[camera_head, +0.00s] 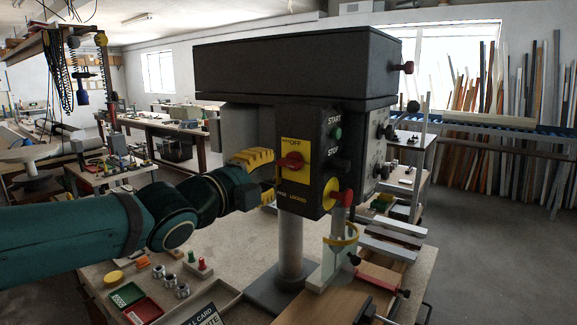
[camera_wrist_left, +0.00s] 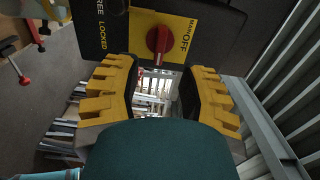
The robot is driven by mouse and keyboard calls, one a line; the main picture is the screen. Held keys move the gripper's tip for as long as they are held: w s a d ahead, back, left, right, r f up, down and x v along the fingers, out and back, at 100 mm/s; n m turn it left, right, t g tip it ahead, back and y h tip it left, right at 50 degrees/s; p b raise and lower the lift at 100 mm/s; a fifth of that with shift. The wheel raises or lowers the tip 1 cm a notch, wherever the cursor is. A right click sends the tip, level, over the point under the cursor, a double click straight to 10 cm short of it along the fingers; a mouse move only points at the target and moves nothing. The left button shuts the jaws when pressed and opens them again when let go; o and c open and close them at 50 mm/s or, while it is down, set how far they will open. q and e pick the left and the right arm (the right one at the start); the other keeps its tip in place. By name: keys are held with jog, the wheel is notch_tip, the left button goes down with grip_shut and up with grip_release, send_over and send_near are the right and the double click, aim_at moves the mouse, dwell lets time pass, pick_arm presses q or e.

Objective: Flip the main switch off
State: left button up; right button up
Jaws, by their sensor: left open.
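The main switch is a red rotary knob (camera_head: 291,160) on a yellow plate marked OFF (camera_head: 296,178), on the dark front panel of the drill press head. In the left wrist view the knob (camera_wrist_left: 158,40) lies ahead of my left gripper (camera_wrist_left: 158,80), centred between the open fingers. A gap appears to remain between fingertips and knob. My right gripper is not in view.
The drill column (camera_head: 290,235) stands below. Small parts and red and green trays (camera_head: 143,311) lie on the bench.

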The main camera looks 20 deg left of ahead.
aim_at(285, 164)
pick_arm(q)
jog(key=x, duration=0.7)
jog(key=shift+w+d, duration=0.1)
jog(key=shift+w, duration=0.05)
grip_shut()
